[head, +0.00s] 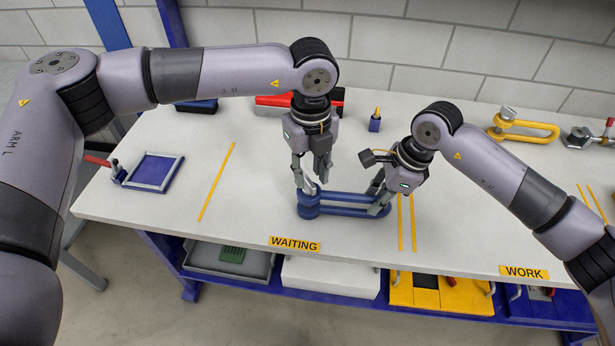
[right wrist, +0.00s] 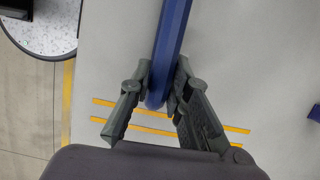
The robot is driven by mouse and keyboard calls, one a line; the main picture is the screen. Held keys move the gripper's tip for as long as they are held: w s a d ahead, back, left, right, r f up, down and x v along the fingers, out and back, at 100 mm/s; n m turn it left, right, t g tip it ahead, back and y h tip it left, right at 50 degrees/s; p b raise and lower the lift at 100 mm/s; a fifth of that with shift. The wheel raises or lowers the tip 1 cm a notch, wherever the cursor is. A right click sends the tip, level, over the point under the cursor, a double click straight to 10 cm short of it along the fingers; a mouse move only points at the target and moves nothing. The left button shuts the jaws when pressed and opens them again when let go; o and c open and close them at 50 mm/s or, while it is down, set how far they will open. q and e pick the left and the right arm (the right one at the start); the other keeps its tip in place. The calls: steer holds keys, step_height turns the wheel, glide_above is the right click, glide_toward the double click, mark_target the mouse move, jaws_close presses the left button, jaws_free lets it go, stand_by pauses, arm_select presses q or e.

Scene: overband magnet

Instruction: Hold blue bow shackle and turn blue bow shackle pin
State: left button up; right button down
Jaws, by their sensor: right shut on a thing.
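The blue bow shackle (head: 345,197) lies on the white table above the WAITING label, its bow end to the right. Its pin (head: 309,187) shows a small grey head at the left end. My left gripper (head: 311,182) points down over that head, fingers apart on either side; I cannot tell whether they touch it. My right gripper (head: 379,199) is shut on the bow's right end. In the right wrist view, the blue bow (right wrist: 171,45) runs between the right gripper's fingertips (right wrist: 157,84). The pin is out of that view.
A yellow shackle (head: 525,130) and a grey shackle (head: 585,137) with a red part lie at the right. A blue-and-grey frame (head: 153,171) lies at the left. A small blue block with a yellow tip (head: 375,120) stands behind.

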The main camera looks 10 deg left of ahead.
mark_target(310, 183)
arm_select(q)
steer(key=shift+f, duration=1.7)
jaws_close()
